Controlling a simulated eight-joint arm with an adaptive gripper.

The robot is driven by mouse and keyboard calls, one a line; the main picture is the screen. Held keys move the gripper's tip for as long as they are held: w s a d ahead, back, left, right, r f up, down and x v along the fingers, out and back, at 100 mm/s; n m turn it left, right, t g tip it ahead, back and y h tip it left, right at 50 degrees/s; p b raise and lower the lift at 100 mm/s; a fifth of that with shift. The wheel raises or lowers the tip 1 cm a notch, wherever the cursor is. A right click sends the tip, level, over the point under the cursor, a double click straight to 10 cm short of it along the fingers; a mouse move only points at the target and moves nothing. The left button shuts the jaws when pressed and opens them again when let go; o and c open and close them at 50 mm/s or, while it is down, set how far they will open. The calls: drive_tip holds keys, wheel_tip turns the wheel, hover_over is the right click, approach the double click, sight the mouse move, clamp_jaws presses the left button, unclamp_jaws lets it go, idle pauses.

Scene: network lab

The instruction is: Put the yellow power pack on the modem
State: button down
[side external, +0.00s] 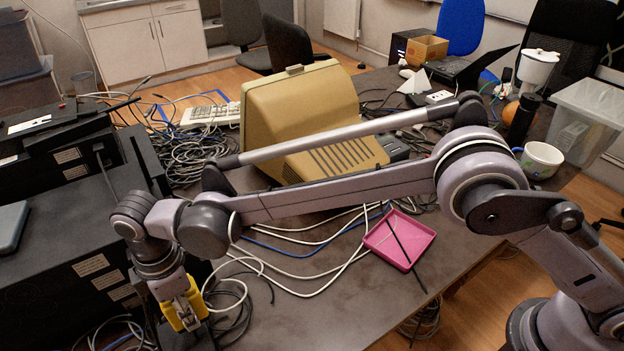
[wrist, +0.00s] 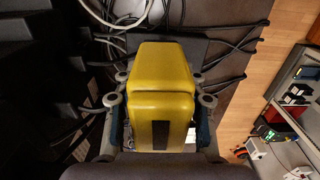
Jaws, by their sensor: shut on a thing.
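The yellow power pack (side external: 181,312) is in my gripper (side external: 178,296) at the lower left of the side view, beside the large black equipment boxes. In the wrist view the yellow power pack (wrist: 162,92) fills the middle, with a finger of my gripper (wrist: 160,118) on each side of it. The gripper is shut on it. A dark flat surface (wrist: 195,50) shows just beyond the pack in the wrist view. I cannot tell whether this is the modem, or whether the pack touches it.
Black equipment boxes (side external: 60,255) stand close on the left. Loose cables (side external: 300,275) lie across the desk. A pink tray (side external: 412,232) and a beige monitor (side external: 300,105) stand further right. The desk's front middle (side external: 300,320) is mostly clear.

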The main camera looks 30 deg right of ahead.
sight(172, 326)
drive_tip(key=a+f, duration=0.1)
drive_tip(key=s+a+f, duration=0.1)
drive_tip(key=a, duration=0.1)
drive_tip(key=shift+a, duration=0.1)
drive_tip(key=shift+f, duration=2)
drive_tip(key=shift+f, duration=0.15)
drive_tip(key=c, duration=0.8)
unclamp_jaws()
drive_tip(key=shift+o, duration=0.2)
